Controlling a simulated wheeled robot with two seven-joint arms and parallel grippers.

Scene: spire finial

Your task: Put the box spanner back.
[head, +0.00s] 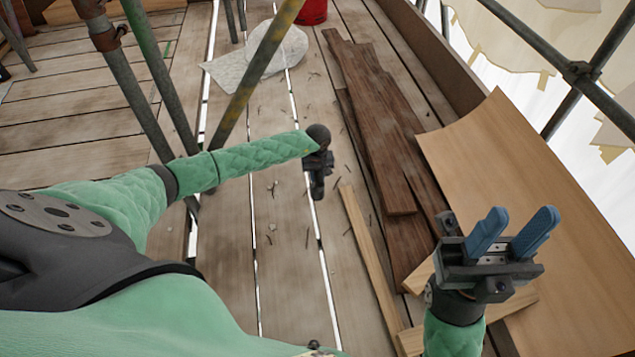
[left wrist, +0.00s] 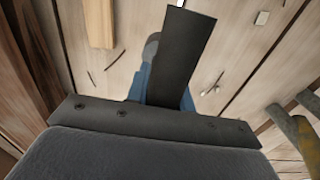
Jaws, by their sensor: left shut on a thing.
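My left gripper (head: 318,172) hangs over the deck boards near the middle of the head view, its fingers hidden from there. In the left wrist view its blue fingers (left wrist: 166,98) are shut around a dark, flat-sided bar, which I take for the box spanner (left wrist: 187,50). The bar sticks out past the fingers toward the top of that view. A grey rounded piece (left wrist: 151,46) shows beside it; I cannot tell whether it belongs to it. My right gripper (head: 512,238) is at the lower right of the head view, its two blue fingers apart and empty.
Dark planks (head: 375,125) lie right of my left gripper. Pale battens (head: 372,265) and a bent plywood sheet (head: 545,190) lie near my right gripper. Scaffold poles (head: 150,90) stand at the left. A red bucket (head: 313,10) and pale sheet (head: 258,62) are farther off. Nails litter the boards.

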